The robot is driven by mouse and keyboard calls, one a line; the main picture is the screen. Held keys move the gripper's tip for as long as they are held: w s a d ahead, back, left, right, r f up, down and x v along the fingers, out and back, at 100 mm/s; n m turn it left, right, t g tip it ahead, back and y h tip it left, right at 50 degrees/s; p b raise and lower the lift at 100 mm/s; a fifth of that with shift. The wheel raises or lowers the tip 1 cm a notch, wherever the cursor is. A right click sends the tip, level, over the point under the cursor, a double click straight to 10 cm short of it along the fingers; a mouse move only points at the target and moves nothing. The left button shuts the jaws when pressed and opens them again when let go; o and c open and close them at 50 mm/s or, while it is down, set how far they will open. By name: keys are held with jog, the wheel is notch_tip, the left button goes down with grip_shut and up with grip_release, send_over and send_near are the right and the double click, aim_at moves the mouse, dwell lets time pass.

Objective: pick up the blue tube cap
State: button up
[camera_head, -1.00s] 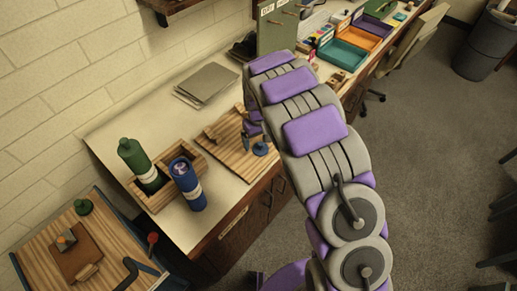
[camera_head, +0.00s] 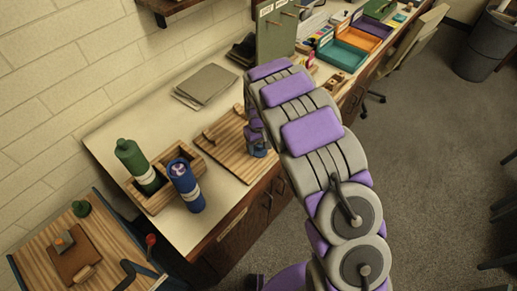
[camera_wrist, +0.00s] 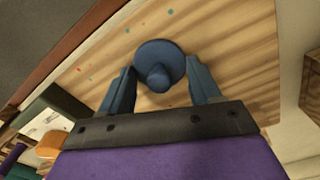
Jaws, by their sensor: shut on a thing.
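The blue tube cap (camera_head: 259,153) is at the front right edge of the wooden board (camera_head: 224,150) on the bench. It is round, with a wide disc and a narrower knob. In the wrist view the cap (camera_wrist: 158,62) sits between the two blue fingers of my gripper (camera_wrist: 160,78), its knob toward the wrist. My gripper (camera_head: 257,144) is shut on the cap, low at the board. In the head view the gripper and arm hide part of it. The blue tube (camera_head: 187,186) leans at the front of a wooden holder, with a swirled, open-looking top.
A green tube (camera_head: 137,165) stands in the wooden holder (camera_head: 155,203). A green cap (camera_head: 82,208) and a brown clipboard (camera_head: 76,258) lie on the lower left surface. Grey sheets (camera_head: 206,84) lie behind the board. Coloured trays (camera_head: 343,58) are farther back.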

aim_at(259, 144)
jog(key=shift+d, duration=0.25)
jog(key=shift+c, duration=0.4)
jog(key=shift+r, duration=0.1)
jog(key=shift+a+r, duration=0.2)
jog(key=shift+r, duration=0.25)
notch_tip(259, 144, up, 3)
jog(key=shift+f+p, duration=0.1)
jog(key=shift+p, duration=0.45)
jog(key=s+r+p, duration=0.1)
jog(key=s+p, duration=0.1)
jog(key=s, duration=1.4)
jog(key=s+a+r+n+p, duration=0.3)
jog(key=a+r+p, duration=0.3)
jog(key=a+r, duration=0.5)
jog(key=s+a+r+n+p, duration=0.25)
jog(key=a+r+p, duration=0.35)
jog(key=a+r, duration=0.5)
jog(key=shift+w+d+f+b, duration=0.1)
jog(key=shift+d+f+b, duration=0.2)
jog(key=shift+f, duration=0.5)
jog(key=shift+d+f+b, duration=0.3)
jog(key=shift+f, duration=0.45)
jog(key=shift+w+d+f+b, duration=0.1)
jog(key=shift+d+f+b, duration=0.2)
jog(key=shift+f, duration=0.5)
